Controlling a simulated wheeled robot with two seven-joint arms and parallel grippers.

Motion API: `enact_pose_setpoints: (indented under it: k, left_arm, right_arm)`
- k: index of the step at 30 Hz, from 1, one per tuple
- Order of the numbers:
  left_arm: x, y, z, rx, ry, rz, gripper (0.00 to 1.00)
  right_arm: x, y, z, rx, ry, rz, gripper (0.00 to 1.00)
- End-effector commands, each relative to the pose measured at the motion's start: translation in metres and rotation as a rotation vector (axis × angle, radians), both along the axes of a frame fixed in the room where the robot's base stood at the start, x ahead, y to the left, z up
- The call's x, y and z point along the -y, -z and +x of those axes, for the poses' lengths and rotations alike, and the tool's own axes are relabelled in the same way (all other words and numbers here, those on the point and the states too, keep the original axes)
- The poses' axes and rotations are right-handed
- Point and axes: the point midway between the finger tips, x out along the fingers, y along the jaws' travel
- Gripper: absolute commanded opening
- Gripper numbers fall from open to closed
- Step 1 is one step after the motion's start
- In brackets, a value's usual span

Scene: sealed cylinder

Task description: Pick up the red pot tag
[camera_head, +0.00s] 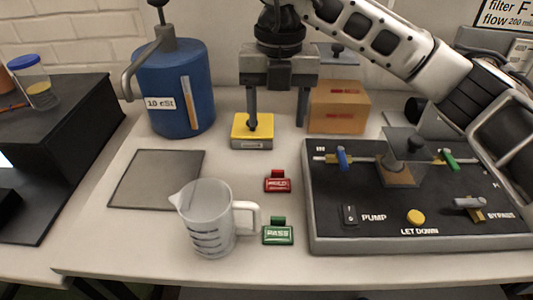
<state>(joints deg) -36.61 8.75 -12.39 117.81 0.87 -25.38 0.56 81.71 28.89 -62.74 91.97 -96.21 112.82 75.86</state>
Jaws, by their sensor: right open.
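The red pot tag (277,183) lies on the pale bench top, a small red block with pale lettering and a raised tab at its back. My right gripper (277,124) hangs down from the top with its two fingers apart and nothing between them. It is behind and above the red tag in the picture, not touching it. Its left finger overlaps the yellow-topped block (252,140) in the picture; I cannot tell whether they touch. A green PASS tag (278,235) lies in front of the red one. My left gripper is not in view.
A clear measuring jug (207,225) stands left of the tags. The black control panel (375,225) is to their right. A blue canister (176,90), a cardboard box (341,108) and a grey plate (155,180) are also on the bench. The bench around the red tag is clear.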

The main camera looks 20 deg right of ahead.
Motion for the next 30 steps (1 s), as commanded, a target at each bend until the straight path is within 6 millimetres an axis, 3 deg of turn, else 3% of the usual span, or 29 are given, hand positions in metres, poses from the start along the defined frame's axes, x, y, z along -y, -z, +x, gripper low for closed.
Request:
enact_pose_setpoints:
  k: [4, 9, 15, 23, 30]
  left_arm:
    - [0.000, -0.002, -0.002, -0.003, 0.000, 0.001, 0.35]
    - [0.000, 0.004, -0.015, -0.037, 0.001, 0.002, 0.35]
    - [0.000, 0.002, -0.016, -0.039, 0.001, 0.003, 0.35]
    - [0.001, -0.003, -0.011, -0.025, -0.004, -0.003, 0.35]
    - [-0.001, -0.009, -0.009, -0.025, -0.009, 0.001, 0.35]
  right_arm:
    - [0.004, 0.013, 0.001, 0.004, 0.012, -0.021, 0.60]
    - [0.004, 0.050, 0.000, 0.002, 0.010, -0.018, 0.60]
    - [0.004, 0.088, 0.000, 0.004, 0.009, -0.016, 0.60]
    - [0.004, 0.107, 0.000, 0.005, 0.008, -0.015, 0.60]
    - [0.007, 0.141, 0.003, 0.003, 0.007, -0.015, 0.60]
